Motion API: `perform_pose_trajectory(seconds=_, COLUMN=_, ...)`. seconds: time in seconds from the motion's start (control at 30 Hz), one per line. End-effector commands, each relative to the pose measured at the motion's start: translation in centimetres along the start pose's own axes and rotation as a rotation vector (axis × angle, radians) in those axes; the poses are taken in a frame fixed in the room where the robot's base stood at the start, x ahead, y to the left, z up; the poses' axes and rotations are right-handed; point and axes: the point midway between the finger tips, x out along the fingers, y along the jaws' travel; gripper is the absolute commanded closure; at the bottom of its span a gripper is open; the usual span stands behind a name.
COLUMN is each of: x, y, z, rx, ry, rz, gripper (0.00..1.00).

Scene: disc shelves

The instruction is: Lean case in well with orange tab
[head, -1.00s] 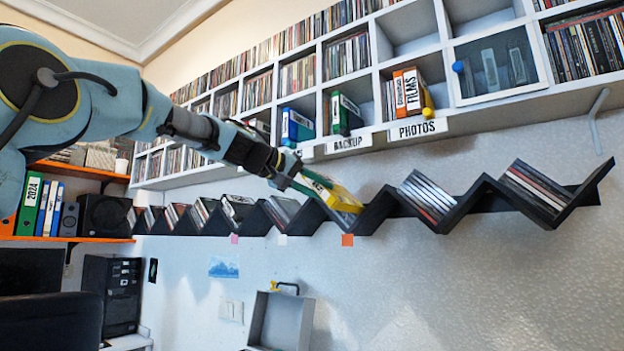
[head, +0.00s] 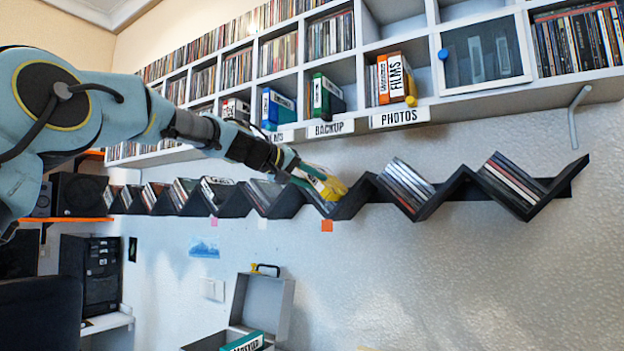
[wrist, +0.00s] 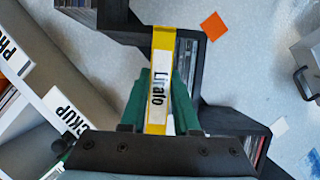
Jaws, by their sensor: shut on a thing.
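A yellow case (head: 329,188) with a white label sits in my gripper (head: 303,175). The wrist view shows the label of the yellow case (wrist: 160,72) between the two green fingers of my gripper (wrist: 161,105). The orange tab (head: 327,226) is on the wall just below one well of the black zigzag shelf (head: 352,200); it also shows in the wrist view (wrist: 213,26). The case is tilted and at this well, its lower part partly hidden by the shelf edge. I cannot tell if it touches the well's bottom.
Neighbouring wells hold leaning discs (head: 407,184), with more cases to the left. A white cubby shelf (head: 466,107) hangs close above, with a PHOTOS label (head: 400,117) and boxes. An open grey case (head: 262,305) stands below. The wall under the zigzag shelf is mostly clear.

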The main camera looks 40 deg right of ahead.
Motion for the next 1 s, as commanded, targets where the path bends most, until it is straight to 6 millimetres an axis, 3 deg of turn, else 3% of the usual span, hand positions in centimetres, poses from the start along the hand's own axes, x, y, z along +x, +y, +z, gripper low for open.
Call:
perform_pose_trajectory(seconds=0.13, x=0.0, y=0.0, z=0.0, rx=0.0, ry=0.001, rz=0.0, gripper=1.0)
perform_pose_trajectory(seconds=0.17, x=0.0, y=0.0, z=0.0, rx=0.0, ry=0.001, rz=0.001, gripper=0.67)
perform_pose_trajectory(seconds=0.43, x=0.0, y=0.0, z=0.0, rx=0.0, ry=0.0, rz=0.0, gripper=0.37)
perform_pose_trajectory(seconds=0.77, x=-0.3, y=-0.1, z=0.1, rx=0.0, ry=0.0, rz=0.0, gripper=0.35)
perform_pose_trajectory(seconds=1.0, x=-4.0, y=-0.4, z=0.2, rx=0.002, ry=0.004, rz=-0.002, gripper=0.35)
